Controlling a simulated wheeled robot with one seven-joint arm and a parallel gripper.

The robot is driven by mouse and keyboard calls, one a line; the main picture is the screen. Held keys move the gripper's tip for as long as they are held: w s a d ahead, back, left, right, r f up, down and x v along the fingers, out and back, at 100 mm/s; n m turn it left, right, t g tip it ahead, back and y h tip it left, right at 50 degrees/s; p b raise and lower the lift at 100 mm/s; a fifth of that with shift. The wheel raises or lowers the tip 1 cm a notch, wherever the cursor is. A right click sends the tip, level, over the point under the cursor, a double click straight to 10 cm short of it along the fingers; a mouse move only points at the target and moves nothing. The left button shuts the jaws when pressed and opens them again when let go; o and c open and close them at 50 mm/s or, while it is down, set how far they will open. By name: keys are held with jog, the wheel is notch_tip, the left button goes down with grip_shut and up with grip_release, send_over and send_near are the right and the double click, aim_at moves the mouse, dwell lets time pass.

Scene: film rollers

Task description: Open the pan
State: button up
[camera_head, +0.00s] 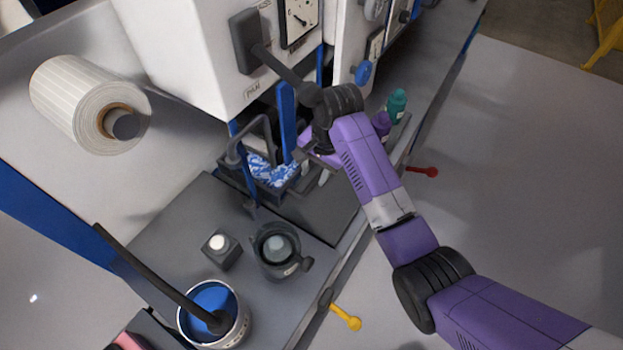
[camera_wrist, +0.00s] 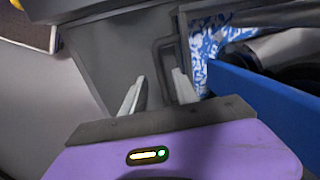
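The pan (camera_head: 252,187) is a dark tray below the white machine, holding something patterned blue and white. In the wrist view, its grey wall (camera_wrist: 98,62) and a dark loop handle (camera_wrist: 160,62) are close ahead. My gripper (camera_wrist: 160,78) is open, with its two pale fingers apart. One side bar of the handle appears between the fingertips; the right finger overlaps the loop's opening. I cannot tell whether they touch. In the head view, my gripper (camera_head: 308,155) is at the pan's right end, its fingers mostly hidden. A dark lever (camera_head: 285,70) projects from the machine above a PAN label (camera_head: 252,90).
A blue post (camera_head: 286,122) stands close to my gripper; blue structure (camera_wrist: 262,100) is at right in the wrist view. Bottles (camera_head: 396,105) stand behind my wrist. A blue paint can (camera_head: 212,312) and a dark pot (camera_head: 275,250) stand on the near bench.

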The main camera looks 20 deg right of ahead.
aim_at(311, 184)
jog(key=shift+w+a+f, duration=0.1)
jog(key=shift+w+f, duration=0.1)
jog(key=shift+f, duration=0.85)
jog(key=shift+w+a+f, duration=0.1)
jog(key=shift+w+f, duration=0.05)
jog(key=shift+f, duration=0.9)
jog(key=shift+c, duration=0.5)
grip_shut()
